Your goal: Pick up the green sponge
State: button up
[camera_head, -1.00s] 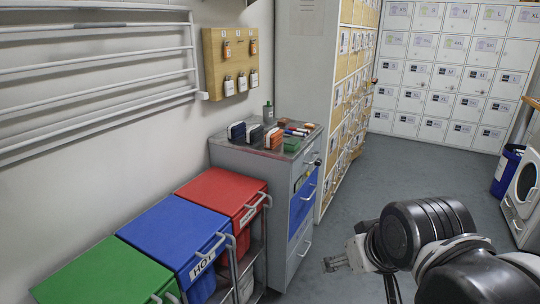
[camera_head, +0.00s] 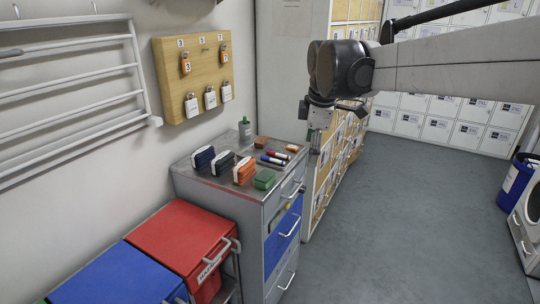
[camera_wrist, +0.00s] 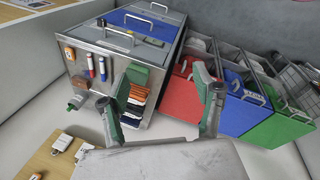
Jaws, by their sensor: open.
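The green sponge (camera_head: 265,179) is a small block on the grey cabinet top (camera_head: 222,194), near its front right edge, beside an orange-and-white block (camera_head: 243,171). My gripper (camera_head: 315,146) is open and empty, pointing down to the right of the cabinet and apart from the sponge. In the wrist view, my gripper's two fingers (camera_wrist: 163,95) are spread wide. The green sponge (camera_wrist: 138,74) seems to show by the left finger, which partly covers it.
Red (camera_head: 185,237) and blue (camera_head: 118,277) lidded bins stand at left. A padlock board (camera_head: 192,75) hangs behind.

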jog(key=w+a+f+n+g+p, duration=0.25)
jog(key=w+a+n, duration=0.45)
jog(key=w, duration=0.4)
jog(key=n+p, duration=0.4)
jog(key=n, duration=0.2)
send_over(265, 175)
jog(key=shift+g+h, duration=0.25)
jog(key=shift+h, duration=0.05)
jog(key=f, duration=1.3)
jog(key=shift+a, duration=0.4)
jog(key=f, duration=0.4)
jog(key=shift+w+d+f+p, duration=0.1)
jog(key=shift+d+f+p, duration=0.1)
jog(key=shift+d+p, duration=0.15)
jog(key=shift+f, duration=0.6)
jog(key=shift+c, duration=0.2)
jog(key=c, duration=0.7)
